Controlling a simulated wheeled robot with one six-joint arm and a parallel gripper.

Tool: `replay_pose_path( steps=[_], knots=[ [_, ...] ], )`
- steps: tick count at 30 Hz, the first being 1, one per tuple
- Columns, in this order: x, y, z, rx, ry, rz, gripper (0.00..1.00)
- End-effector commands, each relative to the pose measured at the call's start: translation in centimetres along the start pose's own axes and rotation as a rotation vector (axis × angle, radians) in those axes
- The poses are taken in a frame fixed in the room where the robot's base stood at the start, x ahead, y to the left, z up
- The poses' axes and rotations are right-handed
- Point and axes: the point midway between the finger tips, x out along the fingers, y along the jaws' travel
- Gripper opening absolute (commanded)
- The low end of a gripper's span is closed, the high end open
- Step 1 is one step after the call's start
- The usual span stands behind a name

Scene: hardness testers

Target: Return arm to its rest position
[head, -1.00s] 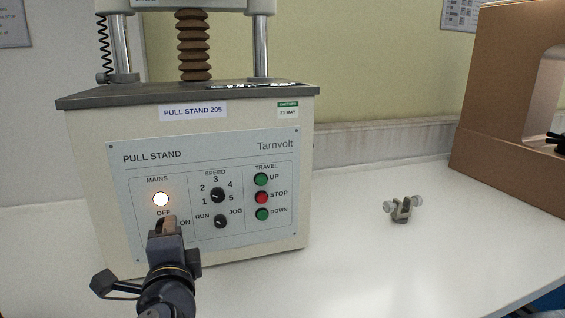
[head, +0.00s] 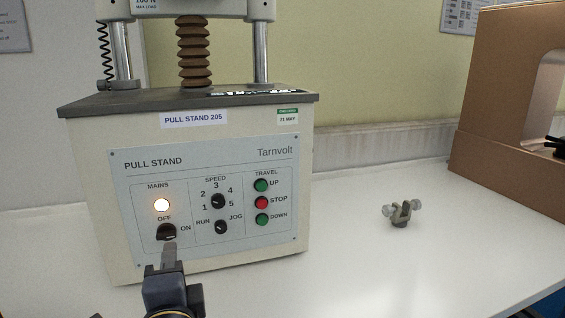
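My gripper (head: 169,256) is low at the left of the head view, in front of the pull stand (head: 85,200). Its tip is just below the black mains switch (head: 166,232), and I cannot tell a gap between its fingers. No object shows in it.
The panel also carries a speed knob (head: 218,201), a run/jog knob (head: 221,227) and travel buttons. A small metal clamp (head: 402,213) stands on the white bench (head: 350,270). A brown machine (head: 505,100) stands at the right.

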Motion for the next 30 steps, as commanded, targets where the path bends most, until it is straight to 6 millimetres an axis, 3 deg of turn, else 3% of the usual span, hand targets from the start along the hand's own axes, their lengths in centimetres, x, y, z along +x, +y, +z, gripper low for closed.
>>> replay_pose_path(
  steps=[10, 12, 30],
  knots=[
    [6.9, 0.2, -0.2, 0.000, 0.004, -0.001, 0.32],
    [6.8, -0.6, 0.0, -0.074, -0.001, 0.001, 0.32],
    [6.7, -1.4, 0.3, -0.701, -0.001, 0.001, 0.32]
  ],
)
